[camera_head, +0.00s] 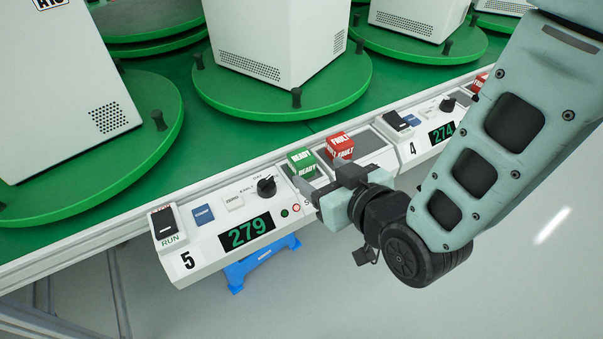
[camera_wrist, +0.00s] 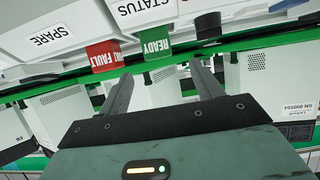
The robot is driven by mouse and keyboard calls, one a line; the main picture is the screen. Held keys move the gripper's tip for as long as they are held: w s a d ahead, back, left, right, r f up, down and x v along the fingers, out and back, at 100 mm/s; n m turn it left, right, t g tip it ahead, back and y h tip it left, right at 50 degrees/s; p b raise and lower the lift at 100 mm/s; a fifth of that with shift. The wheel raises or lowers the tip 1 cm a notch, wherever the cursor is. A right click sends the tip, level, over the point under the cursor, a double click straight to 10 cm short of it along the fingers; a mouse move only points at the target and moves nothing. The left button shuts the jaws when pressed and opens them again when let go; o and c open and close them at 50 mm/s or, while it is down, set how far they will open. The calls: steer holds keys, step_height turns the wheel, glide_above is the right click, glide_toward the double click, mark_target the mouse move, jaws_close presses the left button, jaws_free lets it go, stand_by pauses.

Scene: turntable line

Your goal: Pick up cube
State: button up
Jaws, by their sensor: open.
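Two cubes sit on the status ledge of the control strip: a green READY cube (camera_head: 302,164) and a red FAULT cube (camera_head: 340,145) to its right. In the wrist view the green cube (camera_wrist: 156,42) lies just beyond my fingertips, roughly in line with the gap between them; the red cube (camera_wrist: 104,56) is to its left, outside the gap. My gripper (camera_head: 325,182) is open and empty, close in front of the cubes. Its fingers (camera_wrist: 161,70) show apart in the wrist view. Contact with the green cube cannot be told.
Control panel 5 (camera_head: 187,248), with switches, a knob and a 279 display, is left of my gripper. Panel 4 (camera_head: 407,152) is at right. White machines stand on green turntables (camera_head: 225,98) behind the strip. A blue stool (camera_head: 250,268) stands below. Floor at lower right is clear.

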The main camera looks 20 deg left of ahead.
mark_target(305, 161)
steer(key=x, duration=0.8)
steer(key=shift+w+a, duration=0.2)
steer(key=shift+w, duration=0.1)
steer(key=shift+c, duration=0.3)
steer(key=c, duration=1)
